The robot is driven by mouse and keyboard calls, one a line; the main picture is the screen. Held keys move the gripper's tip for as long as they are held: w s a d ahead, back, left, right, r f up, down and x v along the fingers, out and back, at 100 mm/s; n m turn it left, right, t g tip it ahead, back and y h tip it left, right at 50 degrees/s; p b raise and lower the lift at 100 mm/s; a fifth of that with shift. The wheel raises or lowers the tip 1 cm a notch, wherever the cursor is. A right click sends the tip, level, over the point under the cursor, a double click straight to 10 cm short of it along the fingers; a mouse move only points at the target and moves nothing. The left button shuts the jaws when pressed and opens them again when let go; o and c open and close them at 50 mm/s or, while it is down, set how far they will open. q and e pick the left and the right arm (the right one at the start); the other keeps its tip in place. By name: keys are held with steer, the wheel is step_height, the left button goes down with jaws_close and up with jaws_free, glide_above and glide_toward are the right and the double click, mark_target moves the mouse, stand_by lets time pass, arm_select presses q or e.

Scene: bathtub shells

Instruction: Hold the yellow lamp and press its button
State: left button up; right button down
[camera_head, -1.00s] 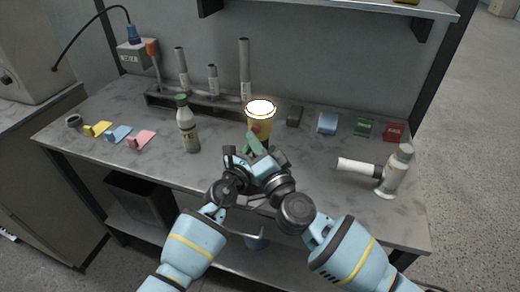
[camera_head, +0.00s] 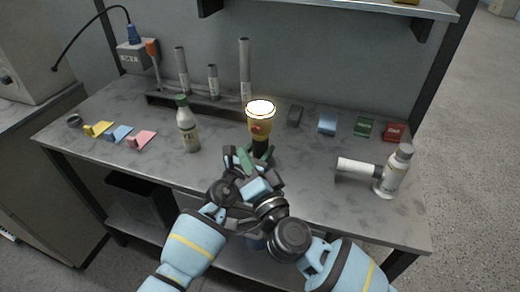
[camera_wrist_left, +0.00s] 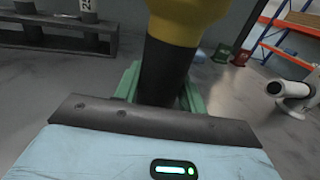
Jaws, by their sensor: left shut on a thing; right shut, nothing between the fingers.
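The yellow lamp (camera_head: 262,122) is upright above the middle of the bench, with a glowing white top, a red button on its front and a black handle. My left gripper (camera_head: 259,152) is shut on the black handle; in the left wrist view its green fingers (camera_wrist_left: 160,90) lie on both sides of the handle (camera_wrist_left: 164,70). My right gripper (camera_head: 244,157) is shut and empty, just below and in front of the lamp, apart from the red button. The grippers overlap in the head view, partly hiding the left fingers.
A green-capped bottle (camera_head: 188,128) stands left of the lamp. A white spray-like bottle (camera_head: 394,172) stands at the right. Coloured small blocks line the bench at left and back right. A rack with grey tubes (camera_head: 182,72) stands behind. The front right-centre bench is clear.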

arm_select(q)
steer(key=o, duration=1.2)
steer(key=shift+c, duration=0.2)
steer(key=shift+v, duration=6)
